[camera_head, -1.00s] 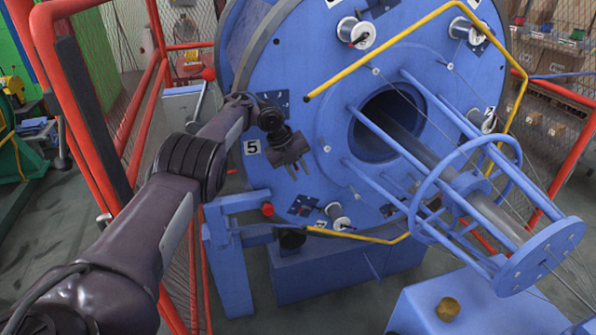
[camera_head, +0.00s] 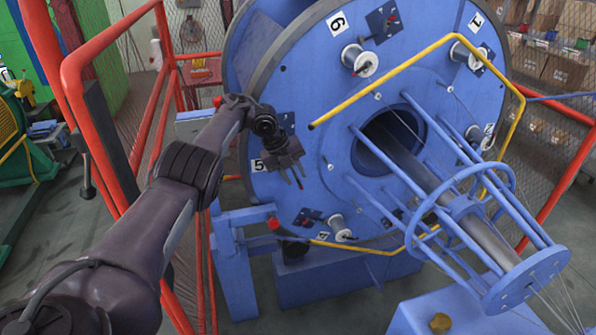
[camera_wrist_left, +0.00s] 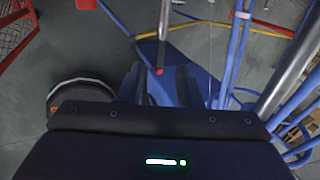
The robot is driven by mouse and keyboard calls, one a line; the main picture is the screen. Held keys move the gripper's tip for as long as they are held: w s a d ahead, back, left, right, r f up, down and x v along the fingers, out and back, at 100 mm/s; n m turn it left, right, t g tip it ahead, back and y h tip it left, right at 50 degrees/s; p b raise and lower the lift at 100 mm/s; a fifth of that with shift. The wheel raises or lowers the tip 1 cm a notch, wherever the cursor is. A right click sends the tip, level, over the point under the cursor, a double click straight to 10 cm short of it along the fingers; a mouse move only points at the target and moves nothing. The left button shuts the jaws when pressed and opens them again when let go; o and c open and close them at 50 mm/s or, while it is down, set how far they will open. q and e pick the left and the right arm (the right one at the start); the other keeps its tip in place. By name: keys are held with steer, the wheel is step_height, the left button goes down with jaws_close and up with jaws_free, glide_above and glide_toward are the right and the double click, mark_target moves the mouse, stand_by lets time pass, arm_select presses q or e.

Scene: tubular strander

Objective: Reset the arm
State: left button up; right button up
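My left arm (camera_head: 165,215) reaches in from the left toward the large blue disc (camera_head: 310,120) of the strander. My left gripper (camera_head: 293,184) hangs at the arm's end in front of the disc, near the number 5 label. Its two thin fingers point down with a gap between them, and nothing shows in the gap. Whether it touches the disc cannot be told. In the left wrist view my gripper body fills the lower part, with blue machine parts and floor beyond. My right gripper is in neither view.
White spools (camera_head: 360,60) sit on the disc. A yellow bent bar (camera_head: 400,75) crosses before it. A blue cage (camera_head: 470,215) around a grey shaft juts right. Red fence rails (camera_head: 135,105) stand close to my left arm. Shelves with boxes (camera_head: 560,65) are at the far right.

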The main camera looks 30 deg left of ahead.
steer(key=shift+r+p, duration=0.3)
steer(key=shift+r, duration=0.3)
